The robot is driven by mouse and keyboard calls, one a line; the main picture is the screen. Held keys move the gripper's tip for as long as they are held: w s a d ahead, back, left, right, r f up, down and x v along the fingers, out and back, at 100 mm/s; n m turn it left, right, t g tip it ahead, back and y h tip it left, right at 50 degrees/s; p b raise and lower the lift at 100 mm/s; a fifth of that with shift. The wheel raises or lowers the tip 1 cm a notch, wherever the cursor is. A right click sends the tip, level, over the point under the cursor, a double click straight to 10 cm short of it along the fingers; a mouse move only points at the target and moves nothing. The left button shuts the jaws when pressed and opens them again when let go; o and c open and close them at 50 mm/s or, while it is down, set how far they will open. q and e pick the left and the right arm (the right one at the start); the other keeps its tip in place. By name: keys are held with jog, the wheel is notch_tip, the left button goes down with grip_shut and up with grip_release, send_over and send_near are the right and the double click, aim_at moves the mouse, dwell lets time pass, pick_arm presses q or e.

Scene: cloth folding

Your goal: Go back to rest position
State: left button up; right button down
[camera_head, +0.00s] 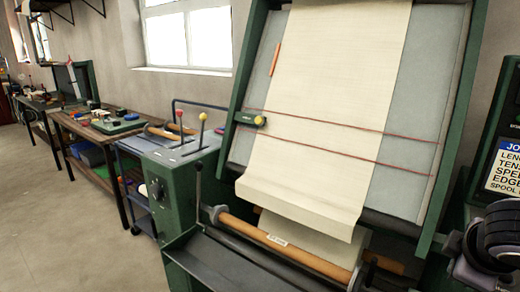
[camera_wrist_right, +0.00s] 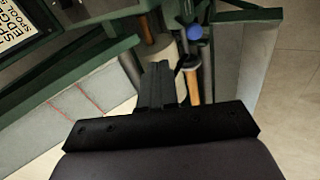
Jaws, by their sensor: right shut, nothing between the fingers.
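My right gripper (camera_wrist_right: 159,75) shows in the right wrist view, its dark fingers together with nothing between them. It is pointed toward a green frame, rollers and a wooden-handled part beyond. In the head view, a long cream cloth (camera_head: 325,90) lies down a tilted grey board (camera_head: 420,70). Its lower end bends outward above a wooden roller (camera_head: 290,252). Two red lines cross the cloth. The right gripper's fingers do not show in the head view. My left gripper is in neither view.
A green machine housing (camera_head: 180,195) with levers stands left of the board. Workbenches (camera_head: 100,125) with tools line the wall. Bare floor (camera_head: 70,240) is open at lower left. In the wrist view, a blue knob (camera_wrist_right: 194,32) is beyond the fingers.

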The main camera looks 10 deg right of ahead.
jog(key=w+a+f+t+y, duration=0.1)
jog(key=w+a+f+y, duration=0.25)
jog(key=a+f, duration=0.45)
jog(key=w+a+f+t+y, duration=0.2)
jog(key=a+f+y, duration=0.2)
jog(key=a+f, duration=0.4)
jog(key=s+a+f+m+t, duration=0.1)
jog(key=s+a+f+m, duration=0.1)
jog(key=s+f, duration=0.3)
jog(key=s+a+f+m+t, duration=0.1)
jog(key=s+a+f, duration=0.3)
jog(key=f, duration=0.5)
jog(key=shift+s+m, duration=0.8)
jog(key=shift+s, duration=0.2)
jog(key=shift+f+h, duration=0.1)
jog(key=shift+h, duration=0.15)
